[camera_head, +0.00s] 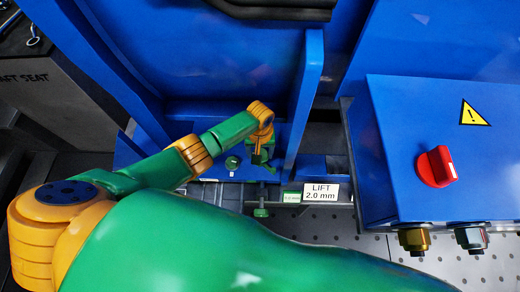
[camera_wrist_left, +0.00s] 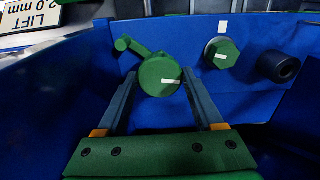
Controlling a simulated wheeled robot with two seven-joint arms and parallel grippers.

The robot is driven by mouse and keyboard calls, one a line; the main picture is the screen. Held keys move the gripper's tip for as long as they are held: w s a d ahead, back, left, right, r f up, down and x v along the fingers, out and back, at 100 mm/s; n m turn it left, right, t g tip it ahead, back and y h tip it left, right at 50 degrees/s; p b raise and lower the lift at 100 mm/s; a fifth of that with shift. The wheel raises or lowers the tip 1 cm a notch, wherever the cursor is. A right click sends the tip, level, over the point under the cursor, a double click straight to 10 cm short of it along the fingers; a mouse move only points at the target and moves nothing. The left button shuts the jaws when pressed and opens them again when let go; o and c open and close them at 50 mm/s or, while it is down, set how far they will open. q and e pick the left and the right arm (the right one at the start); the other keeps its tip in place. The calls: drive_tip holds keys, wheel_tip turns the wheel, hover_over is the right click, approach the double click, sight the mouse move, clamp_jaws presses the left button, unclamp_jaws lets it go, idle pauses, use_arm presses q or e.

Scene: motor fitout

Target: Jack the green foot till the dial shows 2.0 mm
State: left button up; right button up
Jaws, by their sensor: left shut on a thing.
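My left gripper (camera_head: 262,158) reaches down to the blue frame's base in the head view. In the left wrist view its two fingers (camera_wrist_left: 160,78) are shut on a round green knob (camera_wrist_left: 162,68) with a white mark and a short side lever. A green hex bolt head (camera_wrist_left: 222,54) with a white mark stands to the right of the knob; it also shows in the head view (camera_head: 233,163). A white card (camera_head: 321,192) reads LIFT 2.0 mm. A small green readout (camera_head: 291,197) sits left of it, its figures too small to read surely. My right gripper is out of view.
Blue upright plates (camera_head: 306,100) rise close beside the gripper. A blue box (camera_head: 440,130) with a red rotary switch (camera_head: 436,167) stands at right. A dark cylinder (camera_wrist_left: 278,66) lies right of the hex bolt. A perforated grey plate (camera_head: 350,245) lies below.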

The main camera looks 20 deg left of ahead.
use_arm(q)
drive_tip(key=shift+m, duration=1.7)
drive_tip(key=shift+m, duration=0.3)
drive_tip(key=o, duration=1.4)
wheel_tip(320, 180, up, 7)
drive_tip(key=p, duration=0.5)
drive_tip(key=shift+r, duration=0.1)
